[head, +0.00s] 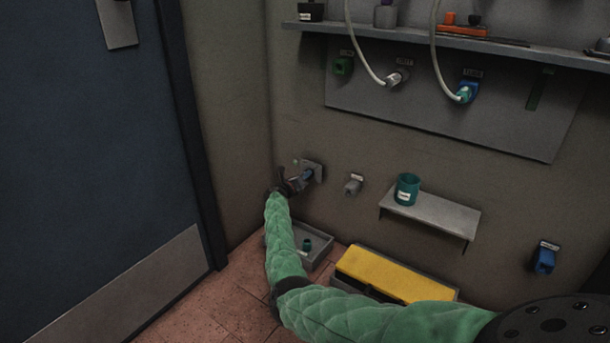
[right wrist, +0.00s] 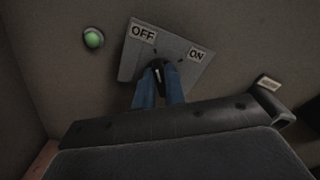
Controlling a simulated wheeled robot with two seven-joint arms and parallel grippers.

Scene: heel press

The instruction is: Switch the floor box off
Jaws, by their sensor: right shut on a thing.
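A grey switch plate (right wrist: 185,50) on the wall carries an OFF label (right wrist: 143,32) and an ON label (right wrist: 196,54). It also shows low on the wall in the head view (head: 317,167). A small black knob (right wrist: 160,72) with a pale mark sits on it; which label the mark points to is hard to tell. The blue fingers of my right gripper (right wrist: 160,88) are shut on the knob, one on each side. That gripper (head: 305,177) is at the plate in the head view. A green lamp (right wrist: 93,38) is beside the plate. My left gripper is out of view.
A yellow-topped box (head: 390,274) and a grey tray (head: 321,249) with a small teal thing stand on the floor below. A small shelf (head: 440,212) holds a teal cup (head: 407,188). A blue wall fitting (head: 544,259) is at right. A dark door (head: 85,140) fills the left.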

